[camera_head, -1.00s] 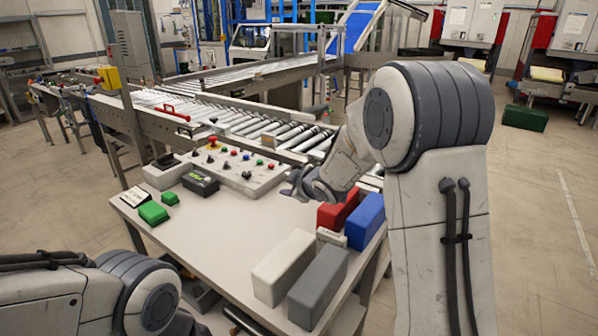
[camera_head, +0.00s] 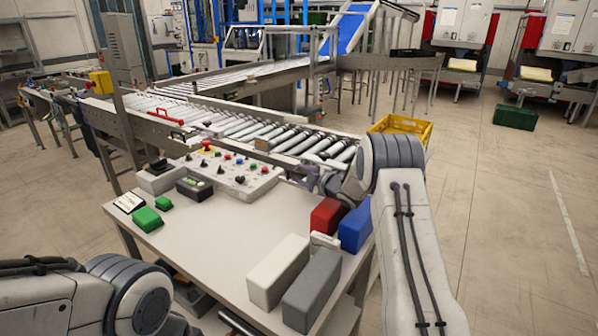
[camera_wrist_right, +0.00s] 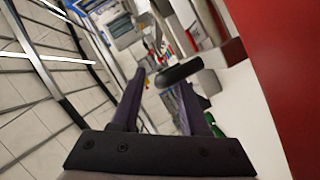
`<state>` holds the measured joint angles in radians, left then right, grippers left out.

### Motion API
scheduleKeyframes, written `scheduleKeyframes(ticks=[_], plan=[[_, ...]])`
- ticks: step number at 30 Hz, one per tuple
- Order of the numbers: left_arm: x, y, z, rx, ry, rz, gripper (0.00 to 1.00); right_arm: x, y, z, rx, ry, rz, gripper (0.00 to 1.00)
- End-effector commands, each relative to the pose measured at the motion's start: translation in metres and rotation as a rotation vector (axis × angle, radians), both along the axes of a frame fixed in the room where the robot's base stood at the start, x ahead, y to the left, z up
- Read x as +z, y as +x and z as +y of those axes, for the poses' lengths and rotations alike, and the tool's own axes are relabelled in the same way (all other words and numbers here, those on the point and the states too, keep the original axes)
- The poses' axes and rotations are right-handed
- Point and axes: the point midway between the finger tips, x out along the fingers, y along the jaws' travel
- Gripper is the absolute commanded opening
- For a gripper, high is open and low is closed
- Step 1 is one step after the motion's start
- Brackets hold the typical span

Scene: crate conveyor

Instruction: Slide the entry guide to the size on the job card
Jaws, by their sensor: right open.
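A red handle (camera_head: 166,116) sits at the near side of the roller conveyor (camera_head: 225,122); I cannot tell whether it belongs to the entry guide. A small card (camera_head: 129,202), perhaps the job card, lies at the table's left edge, its writing too small to read. My right gripper (camera_head: 312,178) is beyond the table's far edge, beside the conveyor, and partly hidden by my arm. In the right wrist view my right gripper (camera_wrist_right: 162,82) is open, with a dark rounded thing (camera_wrist_right: 180,72) showing between its fingers. My left gripper is out of view.
A button panel (camera_head: 232,172) stands at the table's back. Red (camera_head: 327,216), blue (camera_head: 356,228), white (camera_head: 278,272) and grey (camera_head: 311,290) blocks stand on the right. Green blocks (camera_head: 148,219) lie left. A yellow crate (camera_head: 402,128) is behind my right arm. The table's middle is clear.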

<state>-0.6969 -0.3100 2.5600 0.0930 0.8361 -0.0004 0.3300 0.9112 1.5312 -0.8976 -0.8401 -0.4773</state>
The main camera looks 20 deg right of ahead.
Motion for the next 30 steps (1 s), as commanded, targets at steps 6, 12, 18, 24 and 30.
scheduleKeyframes(ticks=[6, 12, 18, 24, 30], plan=[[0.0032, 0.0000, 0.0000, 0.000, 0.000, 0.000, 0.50, -0.0028, 0.0116, 0.0039, 0.000, 0.002, 0.001, 0.45], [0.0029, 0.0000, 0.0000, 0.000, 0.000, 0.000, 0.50, -0.0032, 0.0119, 0.0038, -0.001, 0.002, 0.001, 0.45], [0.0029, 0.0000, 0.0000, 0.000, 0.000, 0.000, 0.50, -0.0031, 0.0117, 0.0035, -0.001, 0.002, 0.001, 0.00], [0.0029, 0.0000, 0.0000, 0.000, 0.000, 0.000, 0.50, -0.0032, 0.0115, 0.0034, -0.001, 0.002, 0.001, 0.00], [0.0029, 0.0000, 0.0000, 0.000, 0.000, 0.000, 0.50, -0.0033, 0.0114, 0.0034, -0.001, 0.002, 0.001, 0.00]])
